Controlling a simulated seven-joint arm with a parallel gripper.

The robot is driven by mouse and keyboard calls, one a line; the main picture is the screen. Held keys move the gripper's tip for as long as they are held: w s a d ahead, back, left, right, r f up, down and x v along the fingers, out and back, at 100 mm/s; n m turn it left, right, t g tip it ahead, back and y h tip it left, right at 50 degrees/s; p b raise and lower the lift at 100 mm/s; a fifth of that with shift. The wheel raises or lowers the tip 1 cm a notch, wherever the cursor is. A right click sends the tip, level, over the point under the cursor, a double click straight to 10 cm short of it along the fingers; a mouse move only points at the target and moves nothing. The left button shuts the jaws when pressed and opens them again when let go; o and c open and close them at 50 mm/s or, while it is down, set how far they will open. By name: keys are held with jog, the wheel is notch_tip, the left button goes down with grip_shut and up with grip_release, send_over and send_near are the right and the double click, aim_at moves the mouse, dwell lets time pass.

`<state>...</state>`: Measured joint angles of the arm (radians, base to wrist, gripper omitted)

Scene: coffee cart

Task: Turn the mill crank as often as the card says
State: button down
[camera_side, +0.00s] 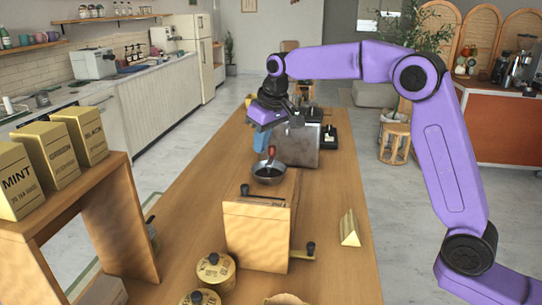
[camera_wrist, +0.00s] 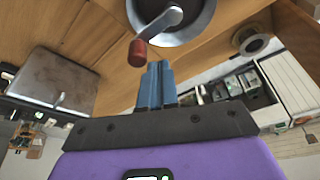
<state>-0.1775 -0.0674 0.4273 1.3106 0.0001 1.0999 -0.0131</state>
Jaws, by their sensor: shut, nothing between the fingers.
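The mill is a wooden box (camera_side: 256,236) on the table with a metal bowl (camera_side: 269,178) on top. Its crank arm (camera_wrist: 166,22) crosses the bowl and ends in a red-brown knob (camera_wrist: 138,50), which also shows in the side view (camera_side: 271,151). My gripper (camera_side: 264,150) is above the far side of the bowl, pointing down. Its blue fingers (camera_wrist: 156,68) are shut and empty, close to the knob; contact cannot be told. A gold wedge-shaped stand (camera_side: 350,228), possibly the card, is right of the mill; no writing on it is readable.
A dark handle (camera_side: 310,248) sticks out low at the mill's right. Gold tins (camera_side: 215,271) stand at the front left. A wooden shelf (camera_side: 130,200) carries gold tea boxes (camera_side: 80,137). A grey metal machine (camera_side: 300,150) stands behind the bowl. The right table strip is mostly clear.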

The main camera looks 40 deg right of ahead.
jog(key=shift+a, duration=0.25)
jog(key=shift+r, duration=0.5)
jog(key=shift+a+r, duration=0.1)
jog(key=shift+r, duration=2.85)
